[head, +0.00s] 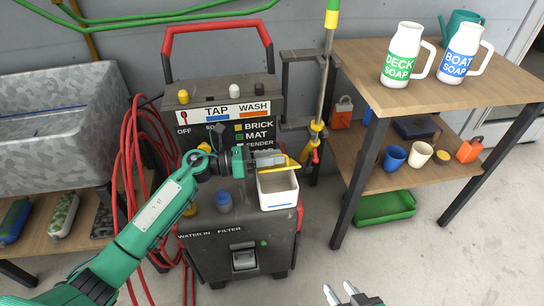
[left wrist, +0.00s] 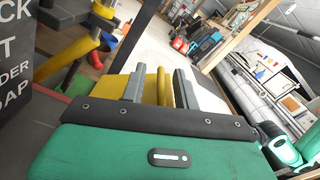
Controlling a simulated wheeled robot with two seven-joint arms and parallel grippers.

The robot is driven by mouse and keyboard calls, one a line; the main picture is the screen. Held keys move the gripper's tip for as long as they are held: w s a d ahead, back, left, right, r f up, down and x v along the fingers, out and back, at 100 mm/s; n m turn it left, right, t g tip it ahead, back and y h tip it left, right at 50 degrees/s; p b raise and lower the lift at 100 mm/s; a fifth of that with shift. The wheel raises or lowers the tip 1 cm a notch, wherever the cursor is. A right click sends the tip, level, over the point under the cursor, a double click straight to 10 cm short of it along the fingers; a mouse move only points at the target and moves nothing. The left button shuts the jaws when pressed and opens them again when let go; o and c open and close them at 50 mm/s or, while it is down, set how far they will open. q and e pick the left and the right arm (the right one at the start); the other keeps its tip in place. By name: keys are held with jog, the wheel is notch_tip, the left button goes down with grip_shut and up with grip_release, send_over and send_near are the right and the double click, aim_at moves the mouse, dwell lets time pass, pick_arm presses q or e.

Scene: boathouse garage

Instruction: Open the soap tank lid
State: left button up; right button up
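The soap tank is a small white box (head: 278,192) on the right front of the dark washer machine. Its yellow lid (head: 282,163) is tilted up at the hinge, and a strip of the opening shows beneath it. My left gripper (head: 268,158) is at the lid, its fingers over the lid's upper side. In the left wrist view, the fingers (left wrist: 160,88) are apart with an upright yellow bar (left wrist: 165,86) between them; a gap shows beside the bar. My right gripper (head: 341,295) is at the bottom edge, fingers apart and empty, far from the tank.
The washer machine (head: 222,120) has a red handle, knobs and a blue cap (head: 223,201). A red hose (head: 135,150) hangs at its left. A wooden table (head: 440,75) with two soap jugs stands right. A yellow-green lance (head: 325,70) rises behind the tank. Floor in front is clear.

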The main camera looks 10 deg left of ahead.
pick_arm(q)
jog(key=v, duration=1.4)
